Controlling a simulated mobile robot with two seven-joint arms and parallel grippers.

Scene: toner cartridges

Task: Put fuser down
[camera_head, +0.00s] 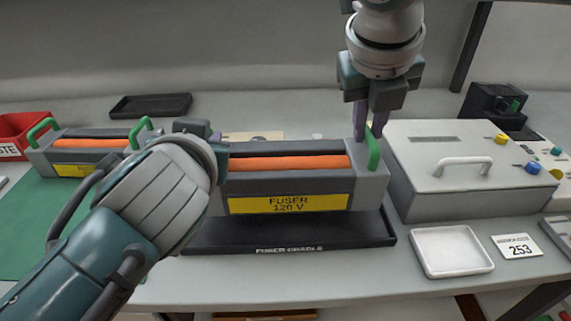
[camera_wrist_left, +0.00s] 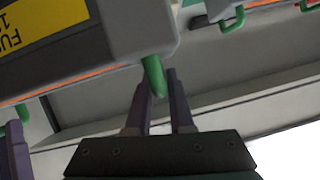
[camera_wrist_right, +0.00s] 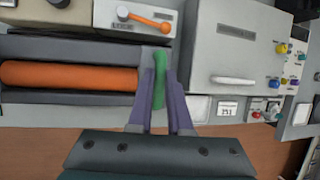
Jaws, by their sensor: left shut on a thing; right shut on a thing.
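The fuser (camera_head: 290,181) is a grey unit with an orange roller, a yellow "FUSER 120 V" label and green end handles. It is level, over the black fuser cradle (camera_head: 340,238); I cannot tell whether it touches. My right gripper (camera_head: 370,134) is shut on its right green handle, also seen in the right wrist view (camera_wrist_right: 159,80). My left gripper (camera_wrist_left: 157,80) is shut on the other green handle in the left wrist view. In the head view my left arm hides that handle and the fuser's left end.
A second fuser (camera_head: 88,158) stands on the green mat (camera_head: 60,215) at the left, near a red bin (camera_head: 15,135). A grey box with a white handle (camera_head: 470,185) stands close right of the held fuser. A white tray (camera_head: 452,250) and a "253" card (camera_head: 517,246) lie in front.

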